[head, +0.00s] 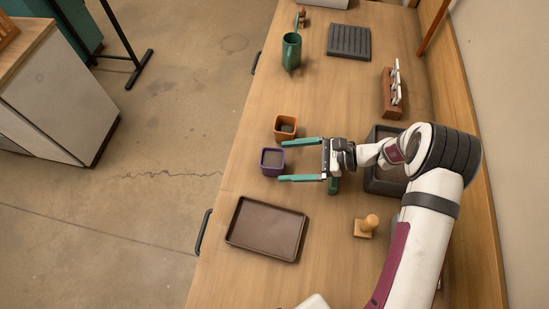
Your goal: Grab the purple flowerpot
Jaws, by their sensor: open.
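The purple flowerpot (272,162) stands upright on the wooden worktop near its left edge. The upper fingertip is near the pot's upper right corner and the lower fingertip is just below the pot. The pot appears to be at the mouth of the jaws, between the tips. I cannot tell whether either finger touches it, or how high the fingers are above the worktop.
An orange pot (286,128) stands just above the upper finger. A brown tray (266,228) lies below, and a wooden stamp-like object (366,226) stands to its right. A dark basin (385,184) is partly hidden by my arm. A green cup (291,52) stands farther up.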

